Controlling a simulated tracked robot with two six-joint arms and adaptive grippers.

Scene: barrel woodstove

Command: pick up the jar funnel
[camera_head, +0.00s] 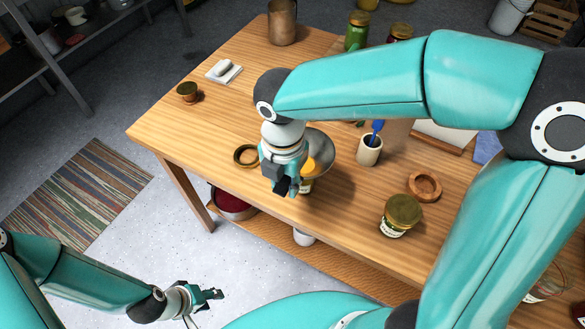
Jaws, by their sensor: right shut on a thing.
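A grey metal bowl-like piece, which looks like the jar funnel (323,146), shows just right of my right gripper, partly hidden by its wrist. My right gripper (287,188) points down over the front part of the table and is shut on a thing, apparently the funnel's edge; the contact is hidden. A jar with orange-yellow contents (307,185) stands at the gripper's right, mostly covered. Whether the funnel touches this jar cannot be told. My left gripper (214,294) is low over the floor, away from the table, with nothing visible in it; its jaws are too small to judge.
The table's left part is mostly clear.

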